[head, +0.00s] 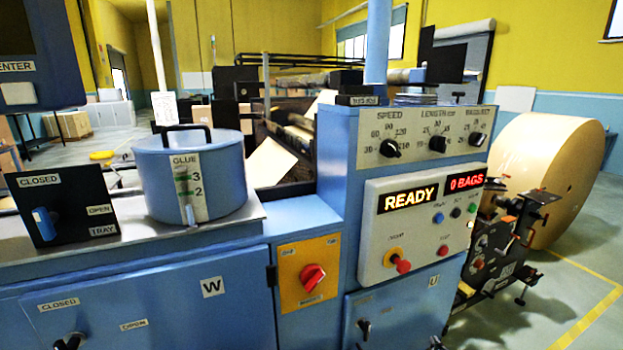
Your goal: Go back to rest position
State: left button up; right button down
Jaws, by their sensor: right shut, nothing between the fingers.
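My right gripper (522,215) is hard to separate from the dark parts at the right of the machine's control cabinet, in front of the big paper roll. It is shut, with nothing held between its fingers. My left gripper and arm are not in the head view.
The blue machine's control panel (420,225) reads READY and 0 BAGS. A red rotary switch (312,277) is left of it. A blue glue pot (190,175) and a tray lever box (62,205) stand left. The kraft roll (548,165) is behind right; floor (560,300) shows at lower right.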

jog(key=s+a+f+g+y, duration=0.1)
jog(key=s+a+f+g, duration=0.25)
jog(key=s+f, duration=0.85)
jog(key=s+a+f+g+y, duration=0.1)
jog(key=s+a+f+g, duration=0.25)
jog(key=s+f, duration=0.9)
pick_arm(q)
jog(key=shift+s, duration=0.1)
pick_arm(e)
jog(key=s+a+f+g, duration=0.1)
jog(key=s+f, duration=0.3)
jog(key=s, duration=0.6)
jog(key=s+a+f+g, duration=0.1)
jog(key=s+f, duration=0.4)
jog(key=s, duration=0.5)
jog(key=s+a+f+n+g, duration=0.1)
jog(key=s+f+g, duration=0.2)
jog(key=s, duration=0.8)
jog(key=shift+f, duration=0.75)
jog(key=shift+w, duration=0.1)
jog(key=shift+a, duration=0.1)
